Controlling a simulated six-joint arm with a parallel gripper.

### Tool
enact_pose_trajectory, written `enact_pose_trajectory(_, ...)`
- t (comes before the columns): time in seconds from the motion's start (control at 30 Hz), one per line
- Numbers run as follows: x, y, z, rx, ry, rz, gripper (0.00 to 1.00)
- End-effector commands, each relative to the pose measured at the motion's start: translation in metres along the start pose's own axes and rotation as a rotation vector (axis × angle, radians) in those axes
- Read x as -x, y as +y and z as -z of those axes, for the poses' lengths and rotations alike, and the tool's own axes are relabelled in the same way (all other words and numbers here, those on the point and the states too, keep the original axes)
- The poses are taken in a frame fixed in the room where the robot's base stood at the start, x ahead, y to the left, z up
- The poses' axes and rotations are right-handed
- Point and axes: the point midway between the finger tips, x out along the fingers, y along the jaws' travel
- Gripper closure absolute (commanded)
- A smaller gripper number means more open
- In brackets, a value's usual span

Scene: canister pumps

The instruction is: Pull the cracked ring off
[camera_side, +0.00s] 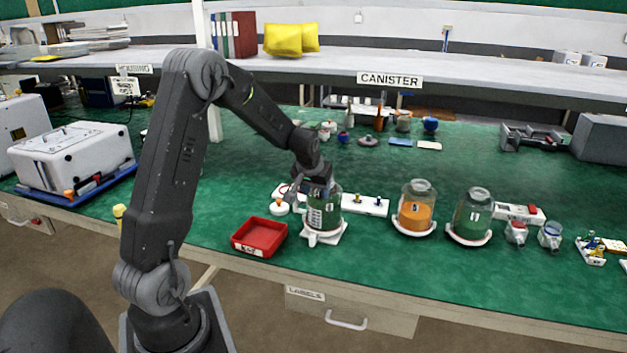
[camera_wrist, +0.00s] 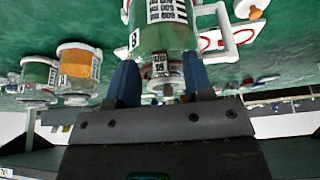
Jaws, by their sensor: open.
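A canister of green contents (camera_side: 325,212) stands upright on a white base (camera_side: 326,237) in the side view. In the wrist view, which looks inverted, the same canister (camera_wrist: 162,38) fills the top middle with its printed label. My gripper (camera_side: 318,184) is at the canister's top. Its two blue fingers (camera_wrist: 160,68) are apart, one on each side of the canister's narrower end, which has a small tag. I cannot tell whether they touch it. No cracked ring can be made out; the canister's top is partly hidden by my gripper.
A red tray (camera_side: 249,246) sits left of the canister. An orange-filled jar (camera_side: 416,216) and another green jar (camera_side: 472,217) stand on its right. A white strip with small fittings (camera_side: 372,205) lies behind. A white knob (camera_side: 278,207) stands close on the left.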

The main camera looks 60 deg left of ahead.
Motion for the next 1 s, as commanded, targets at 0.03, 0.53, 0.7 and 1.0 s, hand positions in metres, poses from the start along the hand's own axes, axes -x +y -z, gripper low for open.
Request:
enact_pose_trajectory(0.03, -0.0037, -0.0002, -0.0001, 0.000, 0.000, 0.000, 0.53)
enact_pose_trajectory(0.53, -0.0073, -0.0001, 0.0002, 0.000, 0.001, 0.000, 0.66)
enact_pose_trajectory(0.7, -0.0073, 0.0000, 0.0002, 0.000, 0.001, 0.000, 0.82)
enact_pose_trajectory(1.0, -0.0072, 0.0000, 0.0002, 0.000, 0.001, 0.000, 1.00)
